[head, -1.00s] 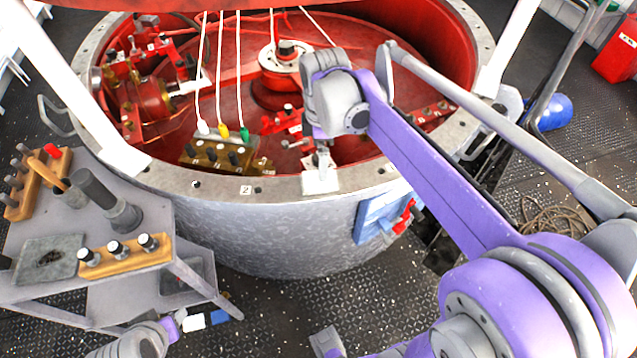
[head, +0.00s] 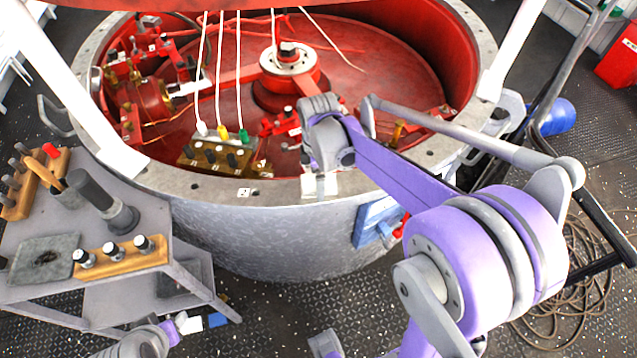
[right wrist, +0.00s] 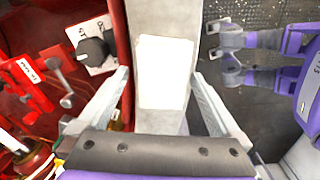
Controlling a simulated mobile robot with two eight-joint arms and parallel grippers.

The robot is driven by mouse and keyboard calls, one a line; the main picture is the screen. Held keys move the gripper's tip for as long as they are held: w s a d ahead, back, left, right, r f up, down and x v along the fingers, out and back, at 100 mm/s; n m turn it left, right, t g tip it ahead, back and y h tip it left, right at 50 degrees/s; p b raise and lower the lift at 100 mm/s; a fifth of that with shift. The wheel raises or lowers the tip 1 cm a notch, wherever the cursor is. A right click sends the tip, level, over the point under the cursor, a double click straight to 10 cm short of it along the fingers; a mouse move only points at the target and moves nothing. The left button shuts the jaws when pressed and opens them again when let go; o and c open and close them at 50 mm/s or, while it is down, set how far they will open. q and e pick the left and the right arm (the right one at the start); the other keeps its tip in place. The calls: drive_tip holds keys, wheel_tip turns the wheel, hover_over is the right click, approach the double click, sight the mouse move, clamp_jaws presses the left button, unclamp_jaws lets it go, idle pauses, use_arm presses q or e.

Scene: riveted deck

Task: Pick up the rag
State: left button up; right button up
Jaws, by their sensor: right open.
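The rag (head: 321,187) is a flat white piece lying on the grey rim of the big round tank, at the near side. It also shows in the right wrist view (right wrist: 164,72), lying along the rim between my fingers. My right gripper (right wrist: 162,78) is open and empty, with one finger on each side of the rag. In the head view my right gripper (head: 322,172) is just above the rim, partly hidden by its own wrist. I see no grip on the rag.
The tank rim (head: 220,190) borders a red interior with machinery. A terminal block (head: 222,155) with cables sits inside. A grey cart (head: 140,205) with switches, tools and a pad stands at left. A blue box (head: 375,222) hangs on the tank wall. Rope (head: 575,290) lies at right.

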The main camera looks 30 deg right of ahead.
drive_tip(key=c, duration=1.2)
wheel_tip(320, 180, up, 10)
drive_tip(key=shift+r+p, duration=0.1)
drive_tip(key=shift+p, duration=0.25)
drive_tip(key=shift+c, duration=0.2)
